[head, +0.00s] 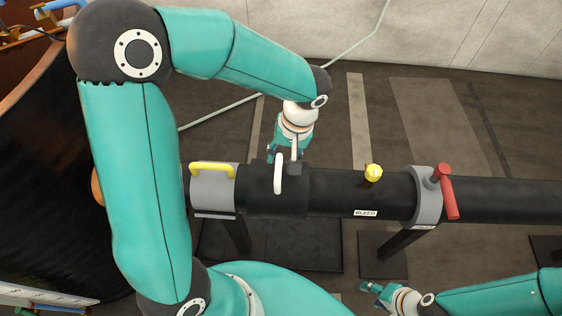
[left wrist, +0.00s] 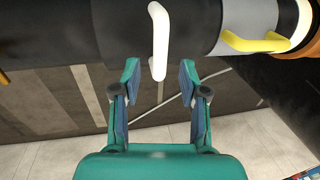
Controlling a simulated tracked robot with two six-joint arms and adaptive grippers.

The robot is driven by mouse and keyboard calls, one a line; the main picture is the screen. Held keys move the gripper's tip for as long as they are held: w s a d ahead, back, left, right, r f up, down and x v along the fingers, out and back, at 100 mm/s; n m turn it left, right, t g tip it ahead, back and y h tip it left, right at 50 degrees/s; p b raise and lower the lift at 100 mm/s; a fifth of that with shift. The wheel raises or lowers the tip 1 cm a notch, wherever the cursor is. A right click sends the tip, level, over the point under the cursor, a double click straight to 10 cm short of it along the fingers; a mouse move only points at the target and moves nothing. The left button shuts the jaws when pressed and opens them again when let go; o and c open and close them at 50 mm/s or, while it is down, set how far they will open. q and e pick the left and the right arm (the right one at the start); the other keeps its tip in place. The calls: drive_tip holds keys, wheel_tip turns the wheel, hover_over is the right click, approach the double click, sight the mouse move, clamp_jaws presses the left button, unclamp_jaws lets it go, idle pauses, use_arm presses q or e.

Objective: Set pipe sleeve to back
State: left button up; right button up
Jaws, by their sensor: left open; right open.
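The pipe sleeve (head: 255,195) is a wide black collar around the black pipe, with a white handle (head: 278,172) on it. My left gripper (head: 284,156) is at the far side of the sleeve, close to the handle. In the left wrist view the open fingers of my left gripper (left wrist: 159,70) are on either side of the lower end of the white handle (left wrist: 158,45), apart from it. The sleeve also shows there (left wrist: 185,30). My right gripper (head: 374,290) is open and empty, low in the head view, well away from the pipe.
Left of the sleeve is a grey collar with a yellow handle (head: 213,168). To the right are a yellow knob (head: 373,172), a label reading "BLEED" (head: 366,213), and a grey clamp with a red lever (head: 446,190). Dark supports (head: 408,239) hold up the pipe.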

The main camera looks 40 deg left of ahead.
sight(280, 166)
use_arm(q)
drive_tip(key=shift+s+a+f, duration=0.1)
drive_tip(key=shift+a+f, duration=0.05)
drive_tip(key=shift+f, duration=0.7)
drive_tip(key=shift+s+a+f, duration=0.1)
drive_tip(key=shift+f, duration=0.75)
clamp_jaws()
